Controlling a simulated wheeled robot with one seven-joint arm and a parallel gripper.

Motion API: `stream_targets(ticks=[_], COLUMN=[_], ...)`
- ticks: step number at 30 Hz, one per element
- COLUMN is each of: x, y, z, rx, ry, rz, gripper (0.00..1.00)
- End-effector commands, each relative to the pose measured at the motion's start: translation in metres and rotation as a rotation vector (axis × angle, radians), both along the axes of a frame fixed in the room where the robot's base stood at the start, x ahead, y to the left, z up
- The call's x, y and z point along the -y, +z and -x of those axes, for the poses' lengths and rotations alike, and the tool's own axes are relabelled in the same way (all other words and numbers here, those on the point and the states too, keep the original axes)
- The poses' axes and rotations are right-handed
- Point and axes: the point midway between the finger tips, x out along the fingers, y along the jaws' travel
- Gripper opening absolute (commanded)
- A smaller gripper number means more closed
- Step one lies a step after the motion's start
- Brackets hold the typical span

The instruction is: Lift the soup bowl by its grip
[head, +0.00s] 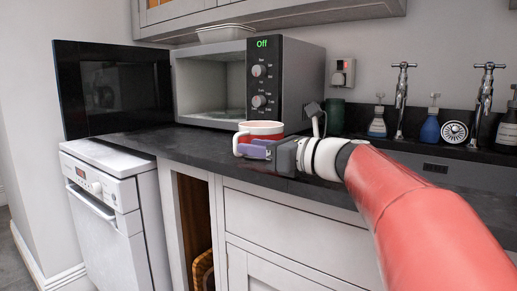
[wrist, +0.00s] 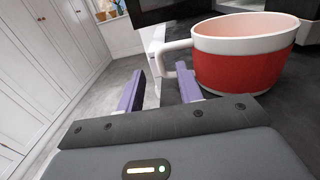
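The soup bowl (head: 264,129) is white with a broad red band and stands upright on the dark worktop (head: 170,143), in front of the open microwave. In the wrist view the bowl (wrist: 240,62) fills the upper right. Its white loop grip (wrist: 165,56) points left. My gripper (head: 250,149) is at the near side of the bowl in the head view. In the wrist view its two purple fingers (wrist: 160,84) are apart, and the grip shows in the gap between them, close to the right finger. I cannot tell whether a finger touches it.
The microwave (head: 292,84) stands behind the bowl, its door (head: 113,88) swung open to the left. A white dishwasher (head: 115,210) is below left. A dark green container (head: 335,117), soap bottles (head: 377,124) and taps (head: 400,100) stand to the right. The worktop left of the bowl is clear.

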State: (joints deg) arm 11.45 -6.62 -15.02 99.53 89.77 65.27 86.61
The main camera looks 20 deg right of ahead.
Motion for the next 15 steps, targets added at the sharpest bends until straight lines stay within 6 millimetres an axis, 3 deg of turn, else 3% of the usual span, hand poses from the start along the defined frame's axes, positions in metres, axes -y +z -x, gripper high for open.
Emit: stream_targets(ticks=[5,15], x=[-0.008,-0.043], y=[-0.002,-0.002], z=[-0.009,-0.053], rx=[0.0,0.0], ry=[0.001,0.001], rz=[0.002,0.001], gripper=[0.36,0.36])
